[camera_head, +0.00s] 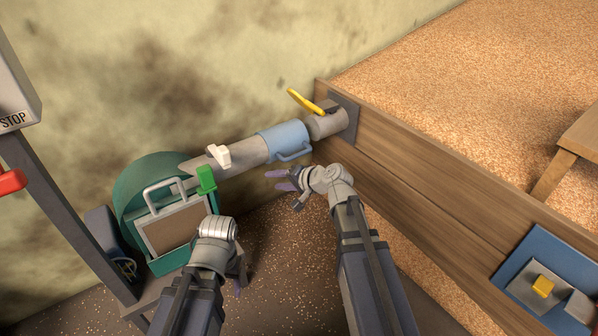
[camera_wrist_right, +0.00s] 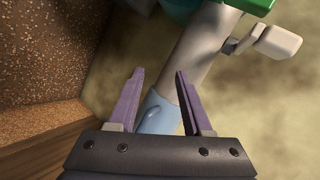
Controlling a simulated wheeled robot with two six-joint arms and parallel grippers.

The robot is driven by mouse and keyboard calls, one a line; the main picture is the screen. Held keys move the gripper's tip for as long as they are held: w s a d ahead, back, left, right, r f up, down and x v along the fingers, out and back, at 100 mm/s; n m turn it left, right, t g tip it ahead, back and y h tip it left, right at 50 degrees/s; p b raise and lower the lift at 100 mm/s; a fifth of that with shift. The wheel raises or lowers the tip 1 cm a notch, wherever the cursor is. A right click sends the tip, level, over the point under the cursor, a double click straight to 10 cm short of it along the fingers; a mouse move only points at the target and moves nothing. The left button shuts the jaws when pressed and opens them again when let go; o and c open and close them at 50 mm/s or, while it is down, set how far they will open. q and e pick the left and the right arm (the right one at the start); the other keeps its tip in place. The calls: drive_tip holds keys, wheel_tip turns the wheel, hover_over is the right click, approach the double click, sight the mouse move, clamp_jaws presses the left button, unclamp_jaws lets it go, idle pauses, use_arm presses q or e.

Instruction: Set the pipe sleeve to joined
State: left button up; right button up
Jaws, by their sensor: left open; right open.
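The blue pipe sleeve (camera_head: 280,142), with a blue loop handle (camera_head: 296,152), sits around the grey pipe (camera_head: 243,155). Its right end is close to the grey stub (camera_head: 327,124) on the wooden bin wall; I cannot tell if they touch. My right gripper (camera_head: 275,180) is open and empty, just below the sleeve and handle. In the right wrist view the sleeve (camera_wrist_right: 158,113) shows between and beyond the open fingers (camera_wrist_right: 159,75), partly hidden by them. My left gripper (camera_head: 239,286) is open, low beside the green housing, its fingers mostly hidden by the wrist.
A yellow lever (camera_head: 305,101) sits above the stub. A white clamp (camera_head: 217,156) and a green handle (camera_head: 206,180) are at the pipe's left part. The green housing (camera_head: 160,262) stands at left. The wooden bin (camera_head: 430,180) full of grain fills the right.

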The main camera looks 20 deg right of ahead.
sight(301, 155)
drive_tip(key=w+d+m+t+h+b, duration=0.2)
drive_tip(key=w+d+m+t+b, duration=0.3)
drive_tip(key=d, duration=0.8)
drive_tip(key=shift+m, duration=0.7)
drive_tip(key=shift+b+x, duration=0.4)
drive_tip(key=shift+x, duration=3.75)
use_arm(q)
wheel_tip(301, 155, down, 8)
use_arm(e)
drive_tip(key=shift+s+a+r, duration=0.1)
drive_tip(key=shift+a, duration=0.05)
clamp_jaws()
